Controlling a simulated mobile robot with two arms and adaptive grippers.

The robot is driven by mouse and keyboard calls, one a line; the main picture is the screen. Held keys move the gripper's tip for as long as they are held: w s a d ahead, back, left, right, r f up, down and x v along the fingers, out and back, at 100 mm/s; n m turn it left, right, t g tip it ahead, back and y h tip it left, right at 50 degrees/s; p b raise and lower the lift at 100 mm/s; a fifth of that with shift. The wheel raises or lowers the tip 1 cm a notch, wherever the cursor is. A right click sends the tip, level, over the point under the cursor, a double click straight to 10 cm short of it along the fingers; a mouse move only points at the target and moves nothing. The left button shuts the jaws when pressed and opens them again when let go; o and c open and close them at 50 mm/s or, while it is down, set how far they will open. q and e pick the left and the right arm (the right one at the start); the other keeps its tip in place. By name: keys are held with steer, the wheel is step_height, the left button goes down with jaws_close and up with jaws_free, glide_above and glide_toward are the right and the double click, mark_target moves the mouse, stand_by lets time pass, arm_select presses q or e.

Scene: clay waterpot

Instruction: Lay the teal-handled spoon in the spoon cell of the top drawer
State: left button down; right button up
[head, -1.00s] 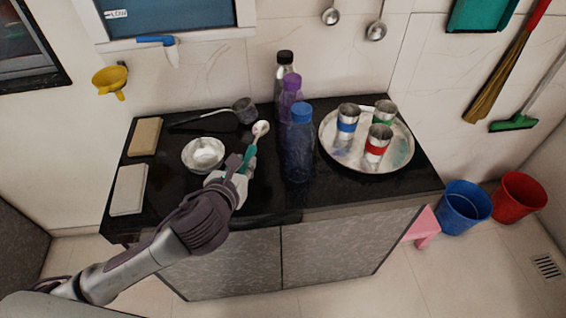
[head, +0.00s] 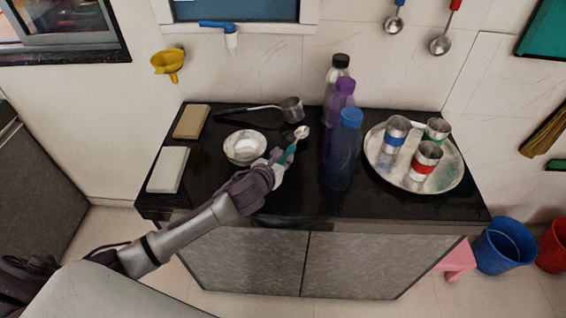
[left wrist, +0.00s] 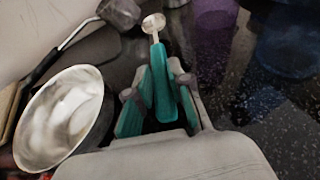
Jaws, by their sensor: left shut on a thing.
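The teal-handled spoon (head: 301,134) is in my left gripper (head: 281,160), over the black counter. In the left wrist view the spoon's teal handle (left wrist: 164,85) lies between the fingers of the left gripper (left wrist: 158,98), with its pale bowl pointing away. The left gripper is shut on the handle, just right of a metal bowl (head: 244,147). I cannot tell whether the spoon touches the counter. No open drawer or spoon cell shows in these views. My right gripper is not in view.
A long-handled ladle (head: 290,108) lies behind the metal bowl. Three bottles, including a blue one (head: 342,155), stand right of the spoon. A round tray (head: 448,178) holds three steel cups. Tan and white blocks lie left. A pink stool (head: 457,258) stands by the cabinet.

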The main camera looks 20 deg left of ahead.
arm_select(q)
steer(key=shift+f, duration=0.75)
steer(key=shift+f, duration=0.2)
steer(key=c, duration=1.1)
jaws_free()
steer(key=shift+o, duration=0.2)
